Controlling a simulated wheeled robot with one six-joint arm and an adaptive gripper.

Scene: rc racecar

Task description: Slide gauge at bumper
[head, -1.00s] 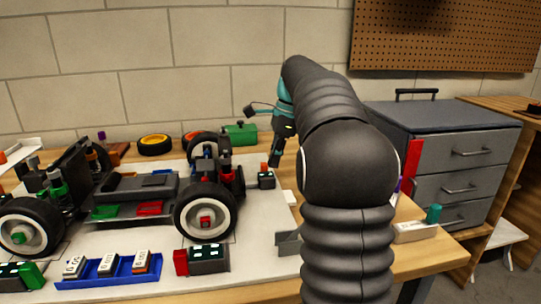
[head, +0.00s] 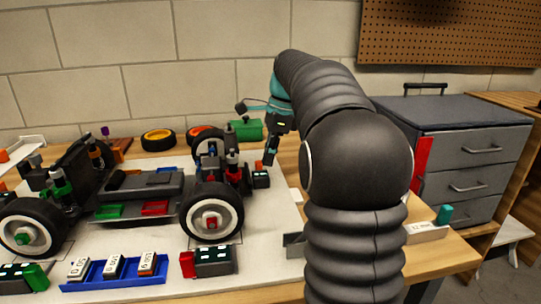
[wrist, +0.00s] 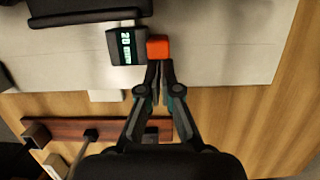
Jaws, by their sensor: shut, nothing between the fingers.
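The gauge is a small dark block (wrist: 125,46) with a lit green display and an orange-red end block (wrist: 158,48). In the head view the gauge (head: 261,180) sits on the white board, right beside the car's right end. The wrist view shows it close against a dark bar (wrist: 85,17), likely the bumper; I cannot tell if they touch. My gripper (wrist: 159,66) is shut and empty, with its fingertips at the near side of the orange-red end. In the head view my gripper (head: 270,160) points down at the gauge. The car (head: 150,190) stands upright on its wheels.
A similar gauge with a red end (head: 213,262) lies by the near wheel. A blue tray (head: 85,278) with several labelled blocks is at the front. A green box (head: 247,130) stands behind my gripper. Grey drawers (head: 465,165) stand right of the table.

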